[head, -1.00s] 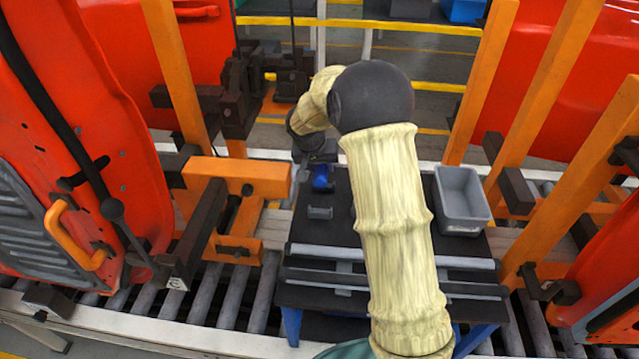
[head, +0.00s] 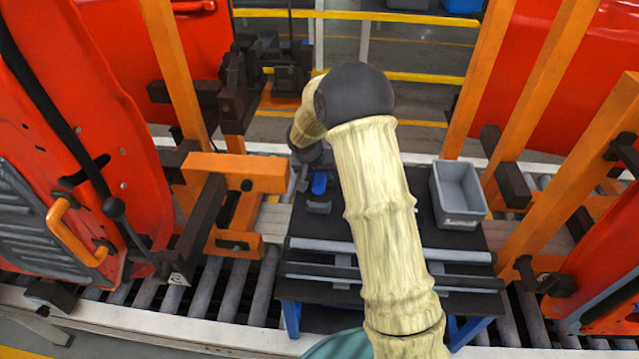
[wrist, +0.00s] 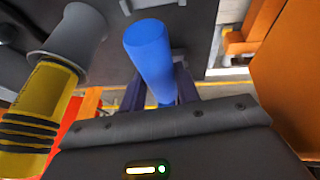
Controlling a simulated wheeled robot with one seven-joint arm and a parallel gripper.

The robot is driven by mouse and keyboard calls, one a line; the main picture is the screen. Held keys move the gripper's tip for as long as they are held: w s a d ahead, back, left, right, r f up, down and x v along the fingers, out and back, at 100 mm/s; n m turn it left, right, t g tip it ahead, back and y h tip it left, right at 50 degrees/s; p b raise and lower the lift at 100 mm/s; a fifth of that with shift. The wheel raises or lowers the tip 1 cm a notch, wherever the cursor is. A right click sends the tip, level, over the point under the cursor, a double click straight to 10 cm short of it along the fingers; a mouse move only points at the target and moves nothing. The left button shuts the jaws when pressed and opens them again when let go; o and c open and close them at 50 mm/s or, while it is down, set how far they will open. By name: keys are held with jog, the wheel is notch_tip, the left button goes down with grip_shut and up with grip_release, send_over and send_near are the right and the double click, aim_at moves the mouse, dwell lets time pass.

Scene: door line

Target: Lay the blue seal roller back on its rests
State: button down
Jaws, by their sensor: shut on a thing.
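The blue seal roller (head: 319,184) is at the left back of the dark table, beside the end of my arm. In the wrist view the roller (wrist: 150,58) sticks out from between the fingers of my gripper (wrist: 160,88), which is shut on it. A grey bracket-like rest (head: 318,207) stands on the table just in front of the roller in the head view, and they look apart. My gripper's fingers are mostly hidden in the head view. I cannot tell the roller's height above the table.
A grey bin (head: 459,195) stands on the table's right. Grey bars (head: 390,252) run along its front. An orange clamp frame (head: 235,175) and red door (head: 75,150) are close on the left. In the wrist view a yellow, black-ribbed thing (wrist: 38,115) with a grey flared end is at left.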

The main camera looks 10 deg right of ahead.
notch_tip(320, 180, down, 4)
jog(key=shift+r+p, duration=0.1)
jog(key=shift+p, duration=0.4)
jog(key=shift+f, duration=0.35)
jog(key=shift+f+b, duration=0.2)
jog(key=shift+b, duration=0.1)
jog(key=c, duration=1)
grip_release()
jog(key=shift+w+p, duration=0.1)
jog(key=shift+p, duration=0.2)
